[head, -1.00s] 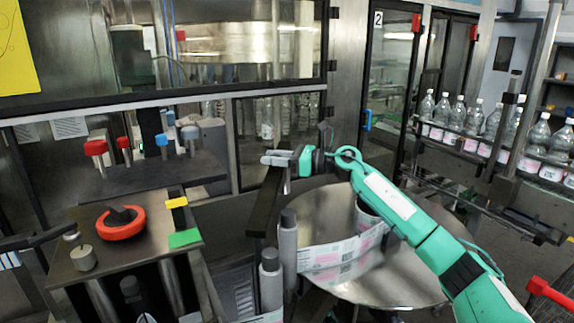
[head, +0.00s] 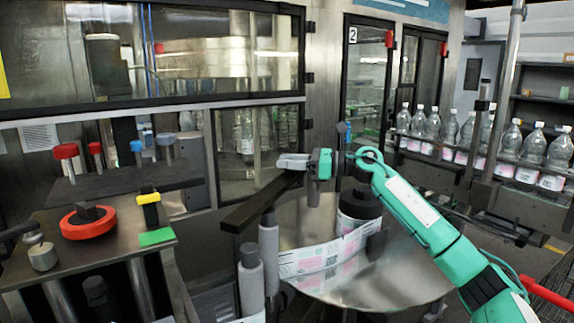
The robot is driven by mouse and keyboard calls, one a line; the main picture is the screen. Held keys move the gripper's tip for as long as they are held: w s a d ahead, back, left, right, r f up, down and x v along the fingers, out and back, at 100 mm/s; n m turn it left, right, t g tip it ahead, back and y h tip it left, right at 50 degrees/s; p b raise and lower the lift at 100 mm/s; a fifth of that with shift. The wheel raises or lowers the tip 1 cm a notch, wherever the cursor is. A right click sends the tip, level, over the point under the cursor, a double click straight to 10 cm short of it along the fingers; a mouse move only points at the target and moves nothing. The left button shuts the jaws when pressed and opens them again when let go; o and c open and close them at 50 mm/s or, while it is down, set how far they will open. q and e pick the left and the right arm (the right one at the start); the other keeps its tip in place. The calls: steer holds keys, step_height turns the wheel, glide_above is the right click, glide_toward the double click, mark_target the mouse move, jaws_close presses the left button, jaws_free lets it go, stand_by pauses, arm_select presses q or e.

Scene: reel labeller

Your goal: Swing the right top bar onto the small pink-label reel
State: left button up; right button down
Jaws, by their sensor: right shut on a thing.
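The right top bar (head: 260,201) is a dark flat arm running from above the grey rollers up and right to my right gripper. My right gripper (head: 294,161) is shut at the bar's far end; the exact grip is partly hidden by the fingers. The small pink-label reel (head: 352,224) stands on the round steel disc (head: 390,287), right of and below the bar's end. It has a dark top, and its label web (head: 318,260) runs left to the rollers. The bar's end is apart from the reel. My left gripper is not in view.
Grey upright rollers (head: 250,281) stand under the bar's near end. A steel bench at left carries a red-orange ring (head: 88,222), a yellow-topped clamp (head: 148,198) and a green pad (head: 156,237). Bottles (head: 432,123) line a conveyor at back right.

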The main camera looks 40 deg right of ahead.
steer(key=c, duration=1)
jaws_free()
steer(key=shift+c, duration=0.2)
steer(key=shift+s+d+f+b, duration=0.15)
steer(key=shift+s+d+b, duration=0.2)
steer(key=shift+d+b, duration=0.1)
steer(key=b+v, duration=0.6)
steer(key=v, duration=0.6)
steer(key=shift+s+d+r, duration=0.2)
steer(key=shift+s+d, duration=0.05)
steer(key=shift+d, duration=0.05)
steer(key=shift+r, duration=0.1)
